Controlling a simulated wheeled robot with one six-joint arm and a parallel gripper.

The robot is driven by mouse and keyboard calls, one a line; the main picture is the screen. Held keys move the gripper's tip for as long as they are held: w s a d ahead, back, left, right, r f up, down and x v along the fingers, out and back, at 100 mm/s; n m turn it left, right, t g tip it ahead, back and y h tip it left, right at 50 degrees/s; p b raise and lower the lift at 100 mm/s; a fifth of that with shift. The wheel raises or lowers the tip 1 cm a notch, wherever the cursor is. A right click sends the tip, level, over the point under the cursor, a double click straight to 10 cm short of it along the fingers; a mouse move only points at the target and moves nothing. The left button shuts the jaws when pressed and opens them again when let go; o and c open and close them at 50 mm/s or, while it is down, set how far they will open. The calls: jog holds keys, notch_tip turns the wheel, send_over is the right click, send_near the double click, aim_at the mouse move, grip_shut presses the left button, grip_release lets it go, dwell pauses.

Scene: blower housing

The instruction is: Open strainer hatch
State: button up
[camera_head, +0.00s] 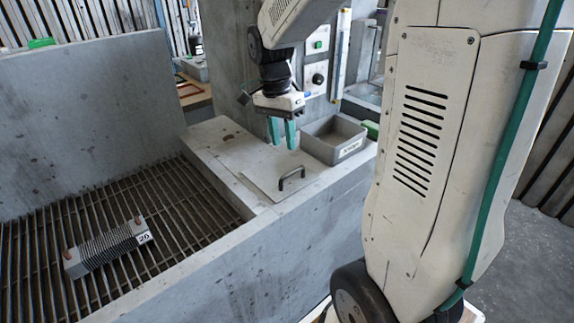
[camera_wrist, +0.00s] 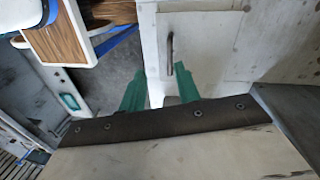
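The strainer hatch (camera_head: 262,176) is a pale flat plate lying level in the top of the concrete ledge, and it looks shut. Its dark bar handle (camera_head: 291,178) stands up near the front edge. In the wrist view the hatch (camera_wrist: 205,40) is at the upper right, with the handle (camera_wrist: 170,52) just beyond the fingertips. My gripper (camera_head: 283,133) points down above the ledge, behind and above the handle. Its two green fingers are apart with nothing between them. The fingers also show in the wrist view (camera_wrist: 160,75).
A grey bin (camera_head: 333,140) with a label stands on the ledge, right of my gripper. A bar grating (camera_head: 60,225) lies to the left, lower than the ledge, with a finned block (camera_head: 106,247) on it. A concrete wall (camera_head: 90,115) rises behind the grating.

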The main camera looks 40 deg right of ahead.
jog(key=f, duration=0.3)
jog(key=d+f+m, duration=0.1)
jog(key=f, duration=0.2)
jog(key=d+f+m, duration=0.1)
jog(key=f, duration=0.2)
jog(key=shift+w+f, duration=0.2)
jog(key=shift+f, duration=0.15)
grip_shut()
